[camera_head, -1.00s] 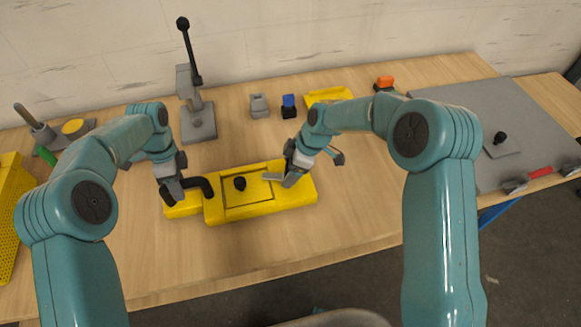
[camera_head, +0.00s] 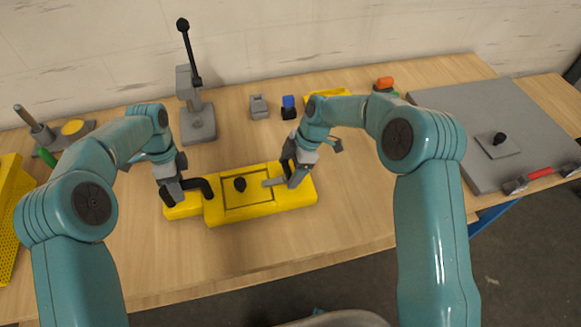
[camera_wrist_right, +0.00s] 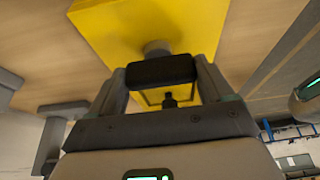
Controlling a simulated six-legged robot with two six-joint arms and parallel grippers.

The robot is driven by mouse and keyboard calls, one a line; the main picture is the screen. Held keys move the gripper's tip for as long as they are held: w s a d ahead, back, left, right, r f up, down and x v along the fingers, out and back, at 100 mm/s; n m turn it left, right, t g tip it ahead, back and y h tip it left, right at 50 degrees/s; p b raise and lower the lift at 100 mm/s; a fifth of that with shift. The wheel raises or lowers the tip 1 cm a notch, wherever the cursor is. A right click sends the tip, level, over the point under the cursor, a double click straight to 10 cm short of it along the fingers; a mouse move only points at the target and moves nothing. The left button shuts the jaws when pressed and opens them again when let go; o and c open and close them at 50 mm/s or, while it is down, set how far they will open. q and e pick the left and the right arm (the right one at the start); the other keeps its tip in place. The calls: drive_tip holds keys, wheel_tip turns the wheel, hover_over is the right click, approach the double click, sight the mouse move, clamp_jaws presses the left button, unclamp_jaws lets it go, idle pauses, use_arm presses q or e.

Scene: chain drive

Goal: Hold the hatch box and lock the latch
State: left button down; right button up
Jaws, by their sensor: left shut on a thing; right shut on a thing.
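The yellow hatch box (camera_head: 295,201) lies on the table in the head view, with a square hatch lid and a black knob (camera_head: 240,184) on it. A black curved handle (camera_head: 203,186) stands at its left end. My left gripper (camera_head: 173,192) is shut on this handle. The grey latch (camera_head: 270,183) at the right of the lid reaches left over the lid's edge. My right gripper (camera_head: 291,178) is shut on the latch. In the right wrist view its fingers (camera_wrist_right: 162,86) close on a black grip piece (camera_wrist_right: 160,70), above the yellow box (camera_wrist_right: 185,25).
A grey lever stand (camera_head: 198,122), a small grey block (camera_head: 258,106) and a blue-topped block (camera_head: 289,107) stand behind. A grey panel (camera_head: 500,120) lies at the right. A yellow perforated bin (camera_head: 10,215) is at the left. Table in front is clear.

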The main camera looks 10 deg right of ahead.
use_arm(q)
drive_tip(key=shift+f, duration=0.1)
use_arm(e)
drive_tip(key=o, duration=1.4)
drive_tip(key=v, duration=1.2)
drive_tip(key=shift+a, duration=0.1)
